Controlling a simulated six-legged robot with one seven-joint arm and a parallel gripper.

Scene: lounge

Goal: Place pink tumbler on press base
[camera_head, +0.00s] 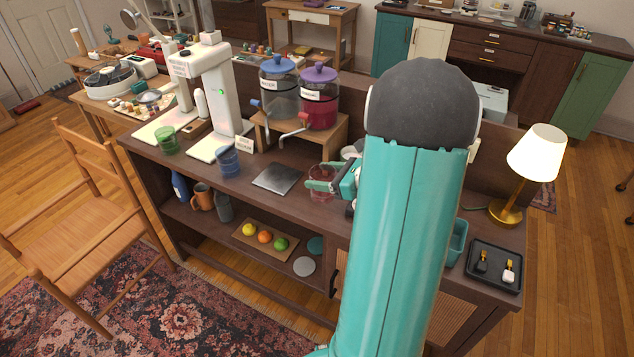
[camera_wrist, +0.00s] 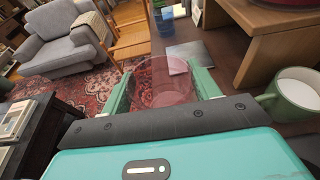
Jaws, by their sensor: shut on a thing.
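The pink tumbler (camera_head: 320,194) is clear and pink, upright between the fingers of my gripper (camera_head: 318,184), right of centre over the counter. In the wrist view my gripper (camera_wrist: 163,86) has one green finger on each side of the tumbler (camera_wrist: 165,92). I cannot tell whether its bottom touches the counter. Two white stand machines with flat white bases are at the counter's left end; the nearer base (camera_head: 208,149) is beside a blue tumbler (camera_head: 229,162). A green tumbler (camera_head: 167,141) stands by the farther one (camera_head: 158,124). I cannot tell which is the press base.
A flat grey square plate (camera_head: 277,178) lies left of my gripper; it also shows in the wrist view (camera_wrist: 188,53). Two drink dispensers (camera_head: 281,90) (camera_head: 319,98) stand on a wooden riser (camera_head: 340,133) behind. A green mug (camera_wrist: 292,98) is close on the right in the wrist view.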

